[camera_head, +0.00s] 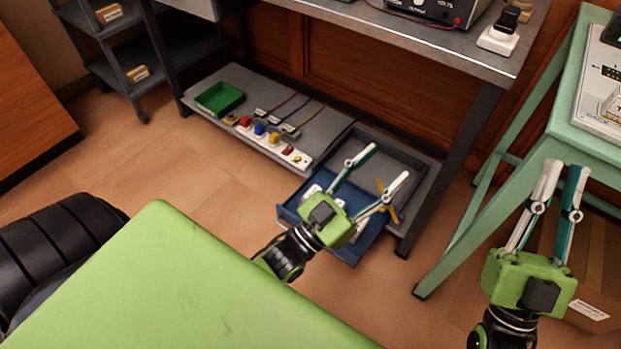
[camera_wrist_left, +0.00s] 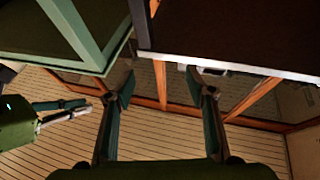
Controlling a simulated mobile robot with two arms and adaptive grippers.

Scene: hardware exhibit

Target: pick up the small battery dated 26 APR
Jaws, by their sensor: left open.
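I cannot make out a small battery dated 26 APR in either view. My left gripper (camera_head: 387,163) is open and empty, its fingers spread above the blue tray (camera_head: 345,255) on the floor. In the left wrist view its fingers (camera_wrist_left: 163,85) stand apart with nothing between them. My right gripper (camera_head: 566,168) is at the right, in front of the green bench; its fingers lie close together in the picture and nothing shows in them. It also shows at the left of the left wrist view (camera_wrist_left: 85,112).
The low grey shelf (camera_head: 210,85) carries a green tray (camera_head: 219,98) and a power strip (camera_head: 275,143) with coloured plugs. A grey tray (camera_head: 410,160) is beside it. A workbench (camera_head: 440,35) stands above; the green bench (camera_head: 572,85) is at the right.

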